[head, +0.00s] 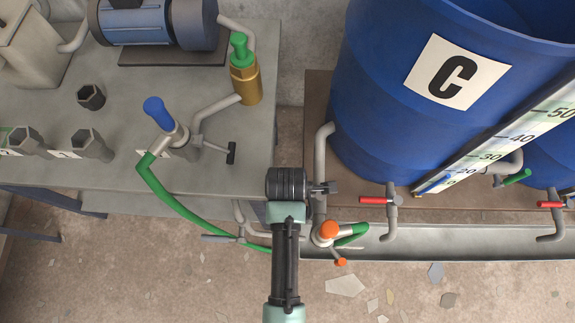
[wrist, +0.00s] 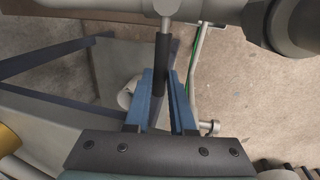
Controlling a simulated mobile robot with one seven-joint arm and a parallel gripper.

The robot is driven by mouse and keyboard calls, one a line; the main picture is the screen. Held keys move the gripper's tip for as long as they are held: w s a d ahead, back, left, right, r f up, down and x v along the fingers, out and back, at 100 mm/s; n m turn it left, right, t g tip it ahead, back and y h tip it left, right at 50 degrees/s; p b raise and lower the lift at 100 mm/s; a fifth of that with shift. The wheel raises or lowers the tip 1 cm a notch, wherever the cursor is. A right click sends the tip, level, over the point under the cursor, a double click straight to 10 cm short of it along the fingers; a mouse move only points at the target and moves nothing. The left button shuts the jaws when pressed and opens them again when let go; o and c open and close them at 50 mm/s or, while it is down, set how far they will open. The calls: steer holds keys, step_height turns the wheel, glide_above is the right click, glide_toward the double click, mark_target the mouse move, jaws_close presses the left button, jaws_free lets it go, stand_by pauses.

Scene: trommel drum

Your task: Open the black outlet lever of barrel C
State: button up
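Barrel C (head: 375,110) is the large blue drum with a white "C" label at the upper right of the head view. A grey outlet pipe (head: 320,150) bends down from its left side. My gripper's dark wrist end (head: 287,186) is next to this pipe, and a small dark part there cannot be told apart as lever or finger. In the wrist view, a black lever (wrist: 163,55) extends from a grey valve body (wrist: 165,6) to between the two blue fingers of my gripper (wrist: 161,85). The fingers are close around it; whether they press on it is unclear.
Red-handled taps (head: 375,200) stand right of the pipe above a grey trough (head: 450,242). An orange-knobbed valve (head: 328,230) and a green hose (head: 185,215) lie close to my arm. A grey bench (head: 120,190) with fittings is at left.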

jaws_close()
stand_by(1.0)
steer(key=w+d+m+g+h+p, duration=0.2)
steer(key=w+d+m, duration=0.5)
steer(key=m, duration=1.1)
steer(key=shift+w+d+p, duration=0.4)
steer(key=shift+w+p, duration=0.15)
steer(key=shift+w, duration=0.25)
